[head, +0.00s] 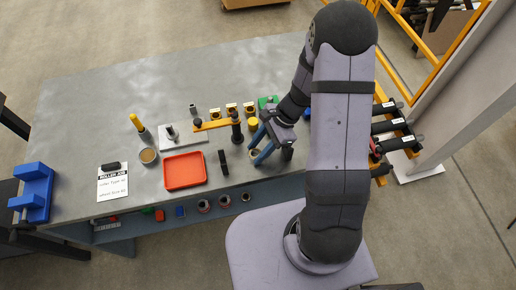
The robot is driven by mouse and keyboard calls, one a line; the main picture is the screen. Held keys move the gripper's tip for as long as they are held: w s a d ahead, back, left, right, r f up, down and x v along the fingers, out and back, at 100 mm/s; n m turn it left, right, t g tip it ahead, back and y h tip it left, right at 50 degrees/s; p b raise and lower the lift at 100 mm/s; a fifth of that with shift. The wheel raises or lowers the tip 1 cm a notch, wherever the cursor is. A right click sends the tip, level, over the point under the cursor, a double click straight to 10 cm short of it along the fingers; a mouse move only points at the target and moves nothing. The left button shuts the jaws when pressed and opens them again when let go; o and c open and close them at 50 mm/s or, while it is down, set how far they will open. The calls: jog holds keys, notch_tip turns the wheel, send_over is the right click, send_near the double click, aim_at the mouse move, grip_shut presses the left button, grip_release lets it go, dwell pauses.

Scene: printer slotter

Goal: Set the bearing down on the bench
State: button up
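My gripper (255,152) is over the right part of the grey bench (90,95), with its two blue fingers pointing down and left. The fingers look spread, but the view is too small to tell whether something is between them. I cannot make out the bearing for certain. A dark cylindrical piece (287,154) stands just right of the fingers, partly hidden by my arm. A round, brown-topped ring or cup (148,156) sits on the left part of the bench.
A red tray (184,170) lies near the front edge, beside a black upright piece (223,163). A yellow-armed post (236,130) stands left of my gripper. Several brass blocks (231,109) sit behind it. A paper sign (112,182) is at left. The bench's back left is clear.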

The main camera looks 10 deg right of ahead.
jog(key=shift+o, duration=1.2)
jog(key=shift+r, duration=0.15)
jog(key=shift+r, duration=0.15)
jog(key=s+b+v, duration=0.1)
jog(key=b+v, duration=0.1)
jog(key=v, duration=1)
jog(key=s+a+n+h, duration=0.2)
jog(key=s+n+h, duration=0.4)
jog(key=s+n, duration=0.4)
jog(key=n, duration=0.6)
jog(key=shift+t, duration=0.4)
